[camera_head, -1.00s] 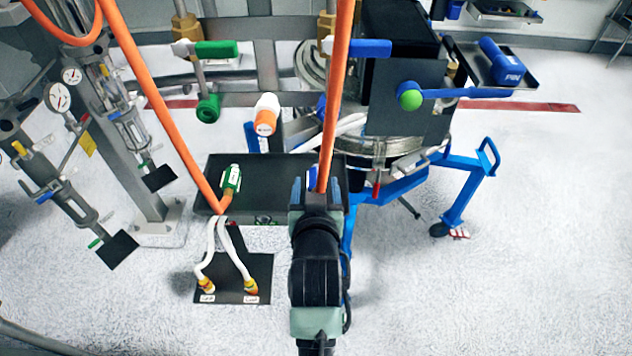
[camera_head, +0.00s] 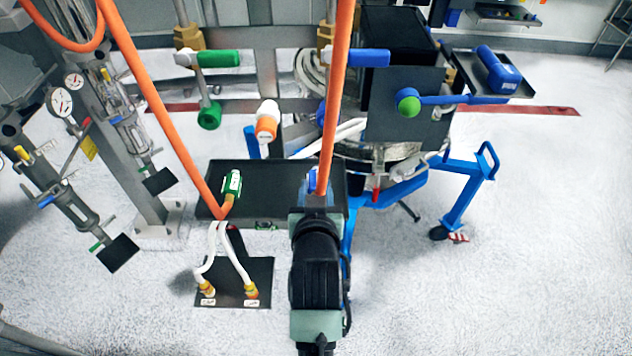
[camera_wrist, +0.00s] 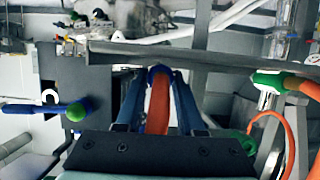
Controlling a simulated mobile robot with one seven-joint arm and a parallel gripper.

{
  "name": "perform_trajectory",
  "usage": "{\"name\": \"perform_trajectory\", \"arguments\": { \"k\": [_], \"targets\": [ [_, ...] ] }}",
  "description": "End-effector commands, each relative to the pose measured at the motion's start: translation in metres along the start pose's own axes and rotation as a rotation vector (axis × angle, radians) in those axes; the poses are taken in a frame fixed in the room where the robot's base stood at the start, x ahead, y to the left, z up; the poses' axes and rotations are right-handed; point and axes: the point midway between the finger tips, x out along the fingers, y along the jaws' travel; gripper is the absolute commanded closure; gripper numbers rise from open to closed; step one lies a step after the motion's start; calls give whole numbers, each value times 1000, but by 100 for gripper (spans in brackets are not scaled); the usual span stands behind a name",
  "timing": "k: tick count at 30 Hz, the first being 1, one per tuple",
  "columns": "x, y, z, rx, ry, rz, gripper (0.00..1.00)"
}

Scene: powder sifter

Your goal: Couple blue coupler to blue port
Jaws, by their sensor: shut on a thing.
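The blue coupler (camera_head: 312,181) is at the right part of a black tray, at the lower end of an orange hose (camera_head: 335,95). My gripper (camera_head: 317,197) is shut on it. In the wrist view, the blue coupler (camera_wrist: 160,71) shows between the two fingers, with the orange hose running toward the camera. Whether it touches the tray cannot be told. The blue port (camera_head: 321,113) seems to be the blue ring below the blue-handled valve (camera_head: 368,57), partly hidden behind the hose. My gripper is below it in the picture, apart from it.
A green coupler (camera_head: 232,184) on a second orange hose rests on the black tray (camera_head: 270,172). A green port (camera_head: 209,115) and an orange-and-white fitting (camera_head: 267,122) are left of the blue port. A blue lever with a green knob (camera_head: 409,104) is to the right.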

Motion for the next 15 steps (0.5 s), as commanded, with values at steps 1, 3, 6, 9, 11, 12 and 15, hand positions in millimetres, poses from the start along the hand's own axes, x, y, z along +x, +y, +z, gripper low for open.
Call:
{"name": "perform_trajectory", "arguments": {
  "k": [1,3,6,9,11,12,15],
  "targets": [
    [-3,0,-9,0,2,0,100],
    [-5,0,-14,0,2,0,100],
    [-8,0,-22,0,3,0,100],
    [-11,0,-30,0,3,0,100],
    [-13,0,-34,0,3,0,100],
    [-14,0,-37,0,3,0,100],
    [-17,0,-44,0,3,0,100]
  ]
}}
